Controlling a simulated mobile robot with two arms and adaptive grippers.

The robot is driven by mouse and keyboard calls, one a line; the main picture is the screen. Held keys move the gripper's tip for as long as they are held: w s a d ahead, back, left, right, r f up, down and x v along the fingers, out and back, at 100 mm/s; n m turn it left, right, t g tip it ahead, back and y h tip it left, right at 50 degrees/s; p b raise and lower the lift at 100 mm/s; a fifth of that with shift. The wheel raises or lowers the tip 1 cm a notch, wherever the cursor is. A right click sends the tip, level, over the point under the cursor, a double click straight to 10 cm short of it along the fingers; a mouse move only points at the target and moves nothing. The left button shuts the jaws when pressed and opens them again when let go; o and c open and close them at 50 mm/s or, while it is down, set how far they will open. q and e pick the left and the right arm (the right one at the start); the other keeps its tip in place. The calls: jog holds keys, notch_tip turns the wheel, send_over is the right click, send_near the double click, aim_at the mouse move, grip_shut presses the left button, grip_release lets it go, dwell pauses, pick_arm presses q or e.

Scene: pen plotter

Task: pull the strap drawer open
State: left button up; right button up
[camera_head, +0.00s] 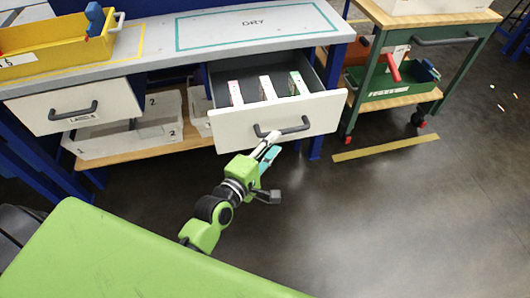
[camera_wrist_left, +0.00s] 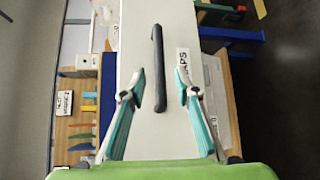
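The strap drawer (camera_head: 325,112) stands pulled out of the bench at its right side, with several small upright boxes inside. Its white front fills the middle of the left wrist view (camera_wrist_left: 138,45), with a label partly readable as "APS" (camera_wrist_left: 183,66). Its dark bar handle (camera_head: 282,127) also shows in the left wrist view (camera_wrist_left: 158,60). My left gripper (camera_head: 268,150) is right at the drawer front, by the handle. In the left wrist view its teal-padded fingers (camera_wrist_left: 162,88) are spread, one on each side of the handle, with visible gaps. My right gripper is not in view.
A shut drawer labelled "LABELS" (camera_head: 68,115) is at the left. The bench top (camera_head: 160,35) carries a yellow tray (camera_head: 60,50). A green cart (camera_head: 400,100) stands to the right. The floor (camera_head: 400,220) in front of the cart is clear, with a yellow strip.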

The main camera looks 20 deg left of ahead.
pick_arm(q)
jog(key=shift+v, duration=2.35)
